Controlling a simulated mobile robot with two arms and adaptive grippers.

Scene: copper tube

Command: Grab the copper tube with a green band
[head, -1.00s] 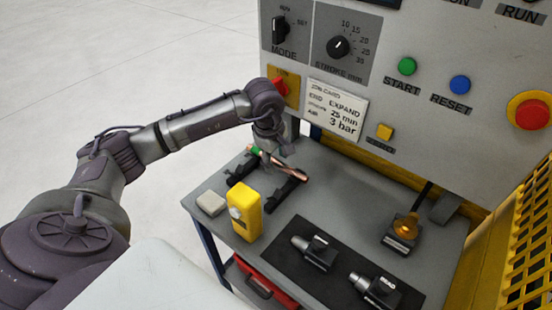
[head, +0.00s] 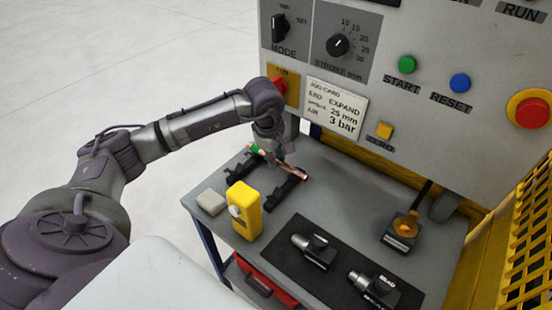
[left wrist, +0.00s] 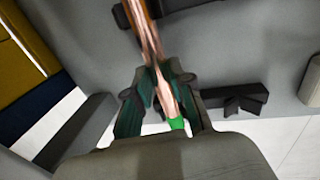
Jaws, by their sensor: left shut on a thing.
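The copper tube (head: 294,172) has a green band (head: 255,148) near its left end. My left gripper (head: 272,155) is shut on the tube near its middle, on the table's far left part. In the left wrist view the tube (left wrist: 149,45) runs between the fingers of my left gripper (left wrist: 159,88), and the green band (left wrist: 177,124) shows close to the palm side. The tube is held just above the two black rests (head: 287,192); I cannot tell exactly how wide the gap is. My right gripper is not in view.
A yellow device (head: 244,210) and a pale block (head: 211,202) stand at the table's left front. A black mat (head: 330,284) bears two metal tools. The machine panel (head: 380,90) with a job card rises close behind the gripper. A yellow guard (head: 527,235) stands at right.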

